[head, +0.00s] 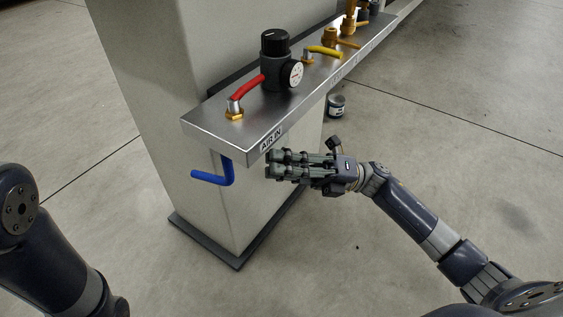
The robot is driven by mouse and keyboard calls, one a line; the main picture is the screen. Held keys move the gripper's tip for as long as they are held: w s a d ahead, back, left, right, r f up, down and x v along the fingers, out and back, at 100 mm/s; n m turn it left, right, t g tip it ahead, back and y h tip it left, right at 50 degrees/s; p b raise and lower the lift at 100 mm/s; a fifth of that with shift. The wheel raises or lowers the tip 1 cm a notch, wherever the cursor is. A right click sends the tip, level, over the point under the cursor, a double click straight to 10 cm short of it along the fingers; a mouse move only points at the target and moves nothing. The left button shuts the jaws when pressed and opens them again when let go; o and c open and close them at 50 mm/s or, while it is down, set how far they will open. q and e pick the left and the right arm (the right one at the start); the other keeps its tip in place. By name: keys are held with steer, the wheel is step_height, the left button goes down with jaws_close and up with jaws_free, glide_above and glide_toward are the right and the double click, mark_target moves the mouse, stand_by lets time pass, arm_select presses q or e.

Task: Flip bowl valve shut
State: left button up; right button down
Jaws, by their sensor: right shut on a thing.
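The grey regulator (276,68) with a black knob and a round gauge stands on the metal shelf (232,140), behind the "AIR IN" label. I cannot make out the bowl valve; no bowl shows clearly below the shelf. My right gripper (270,165) is just under the shelf's front edge, its fingers pointing left. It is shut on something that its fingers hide. A blue bent lever (222,175) hangs below the shelf, left of the fingertips and apart from them. My left arm shows at the left edge, but its gripper is out of view.
A red handle (249,87) and a yellow handle (325,51) are on the shelf, with brass fittings (349,22) farther back. The pale column (175,80) stands behind it on a dark base plate. Floor in front is open.

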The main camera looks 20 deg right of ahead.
steer(key=shift+d+r, duration=0.1)
steer(key=shift+r, duration=0.1)
steer(key=c, duration=1.8)
jaws_free()
steer(key=shift+o, duration=0.2)
steer(key=shift+f, duration=0.1)
steer(key=w+v, duration=0.1)
steer(key=v, duration=1.1)
steer(key=shift+s, duration=0.45)
